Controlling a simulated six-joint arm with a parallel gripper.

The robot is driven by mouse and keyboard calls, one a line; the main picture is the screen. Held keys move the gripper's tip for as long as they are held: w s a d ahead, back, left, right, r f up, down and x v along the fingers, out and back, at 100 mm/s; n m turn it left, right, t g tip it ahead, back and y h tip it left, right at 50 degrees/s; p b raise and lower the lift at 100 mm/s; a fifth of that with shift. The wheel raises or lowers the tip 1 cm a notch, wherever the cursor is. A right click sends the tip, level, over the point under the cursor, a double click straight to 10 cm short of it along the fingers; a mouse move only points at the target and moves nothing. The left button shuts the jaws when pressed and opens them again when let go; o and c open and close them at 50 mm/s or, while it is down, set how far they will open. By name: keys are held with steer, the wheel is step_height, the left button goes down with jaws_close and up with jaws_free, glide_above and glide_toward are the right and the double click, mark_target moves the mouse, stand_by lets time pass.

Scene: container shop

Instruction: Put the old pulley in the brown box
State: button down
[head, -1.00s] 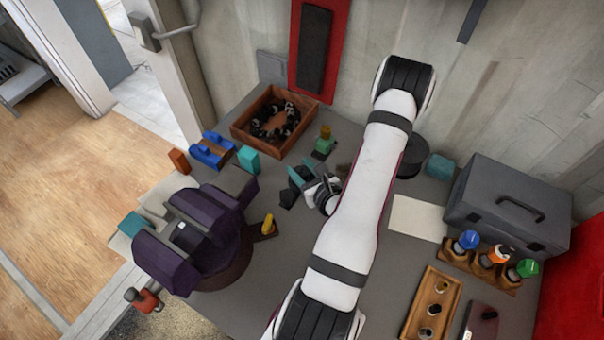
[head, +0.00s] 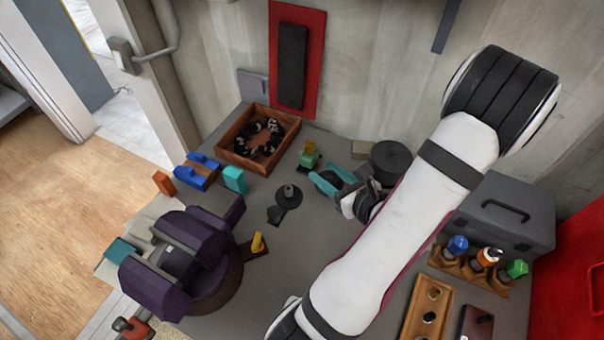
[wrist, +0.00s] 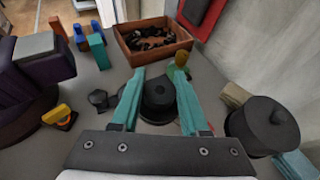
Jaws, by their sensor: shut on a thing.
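My gripper (head: 333,180) is shut on a dark round part, which I take for the old pulley. In the wrist view the gripper (wrist: 158,92) has its teal fingers on both sides of the dark pulley (wrist: 158,90). In the head view the fingers and arm hide most of it. The brown box (head: 231,150) stands open at the back left, with a black chain-like coil (head: 260,138) inside. It also shows at the top of the wrist view (wrist: 150,58). My gripper is in front and to the right of the box, apart from it.
A dark disc with a hub (head: 288,196) and a small dark piece (head: 274,214) lie left of my gripper. A green block with a yellow top (head: 309,158) stands near the box. Blue and teal blocks (head: 234,180) are left. A black drum (head: 390,160) and grey toolbox (head: 505,215) are right.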

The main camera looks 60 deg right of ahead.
steer(key=shift+s+d+r, duration=0.35)
steer(key=shift+s+d, duration=0.25)
steer(key=w+d, duration=0.3)
steer(key=d, duration=0.2)
glide_above(267, 139)
steer(key=f, duration=0.6)
steer(key=shift+s+f, duration=0.1)
steer(key=shift+s, duration=0.1)
step_height(267, 139, down, 4)
steer(key=shift+w+f, duration=0.1)
steer(key=shift+w, duration=0.05)
steer(key=shift+f, duration=0.1)
steer(key=shift+c, duration=2)
jaws_free()
